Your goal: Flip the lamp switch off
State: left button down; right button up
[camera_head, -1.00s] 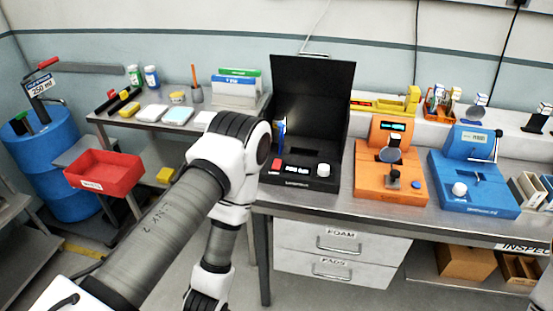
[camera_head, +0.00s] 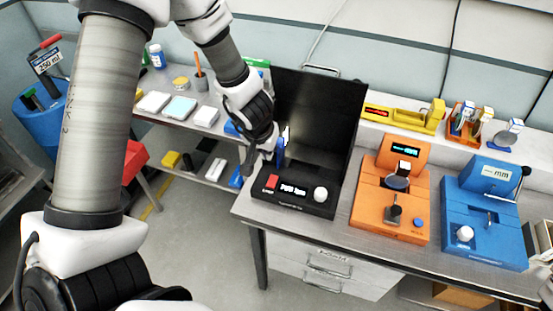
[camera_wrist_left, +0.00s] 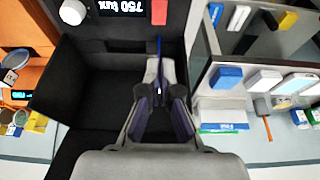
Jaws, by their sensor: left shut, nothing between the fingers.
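The black lamp box (camera_head: 322,105) stands on the metal bench, with a tall open hood. Its front panel carries a red switch (camera_head: 271,182), a lit white display (camera_head: 292,189) and a white knob (camera_head: 320,194). In the wrist view the red switch (camera_wrist_left: 188,11) is at the top edge, beside the display (camera_wrist_left: 130,10), which reads 750 lux upside down.
An orange device (camera_head: 390,205) and a blue device (camera_head: 485,220) stand right of the box. A lower side table with boxes, cups and a white pad (camera_head: 206,116) lies to the left. A red bin (camera_head: 136,158) is partly behind my arm.

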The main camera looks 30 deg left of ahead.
pick_arm(q)
jog(key=s, duration=0.1)
jog(key=b, duration=0.7)
send_near(273, 177)
jog(key=x, duration=0.6)
jog(key=shift+w+f, duration=0.2)
jog(key=shift+f, duration=0.3)
pick_arm(e)
notch_tip(273, 177, down, 7)
jog(key=shift+s, duration=0.25)
